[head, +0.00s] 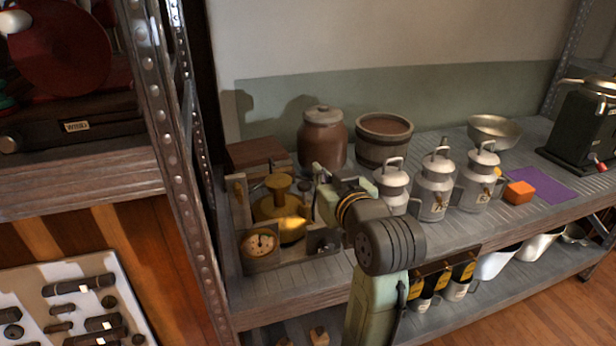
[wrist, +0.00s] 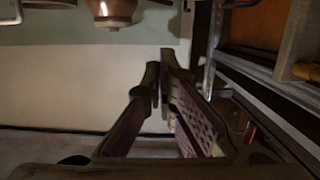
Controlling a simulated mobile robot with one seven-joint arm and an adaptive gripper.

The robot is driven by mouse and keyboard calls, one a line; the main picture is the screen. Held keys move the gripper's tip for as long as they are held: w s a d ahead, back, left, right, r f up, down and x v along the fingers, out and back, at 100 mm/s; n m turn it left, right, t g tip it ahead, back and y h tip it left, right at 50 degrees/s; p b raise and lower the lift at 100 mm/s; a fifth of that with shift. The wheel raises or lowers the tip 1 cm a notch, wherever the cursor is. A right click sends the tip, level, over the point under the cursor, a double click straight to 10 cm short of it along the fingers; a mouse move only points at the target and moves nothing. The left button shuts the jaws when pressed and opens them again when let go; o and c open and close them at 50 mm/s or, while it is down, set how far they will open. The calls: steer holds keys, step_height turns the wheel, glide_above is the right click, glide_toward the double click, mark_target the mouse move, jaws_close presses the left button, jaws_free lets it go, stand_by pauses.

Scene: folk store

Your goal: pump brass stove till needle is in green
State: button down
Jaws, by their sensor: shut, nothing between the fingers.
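The brass stove (head: 280,207) stands in a wooden crate on the grey shelf, at the left of the head view. A round gauge (head: 260,243) with a cream face and a dark needle is at the crate's front left corner; its needle reading is too small to tell. A small grey fitting (head: 323,241) is at the crate's front right. My gripper reaches in from the right, over the crate's right side, with its fingertips partly hidden there. In the wrist view my gripper (wrist: 161,68) has its fingers closed together and empty. The stove's pump is not clearly seen.
A lidded brown jar (head: 324,138) and a wooden tub (head: 384,138) stand behind the crate. Several grey cans (head: 436,185) stand to the right of my gripper. A metal rack post (head: 165,130) rises at the left.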

steer(key=p, duration=0.2)
glide_above(304, 187)
steer(key=s, duration=0.1)
steer(key=f, duration=0.2)
steer(key=shift+d+f+p, duration=0.25)
steer(key=shift+d+f, duration=0.05)
steer(key=shift+f, duration=0.65)
steer(key=shift+d+f+p, duration=0.2)
steer(key=shift+d+f, duration=0.05)
steer(key=shift+f, duration=0.7)
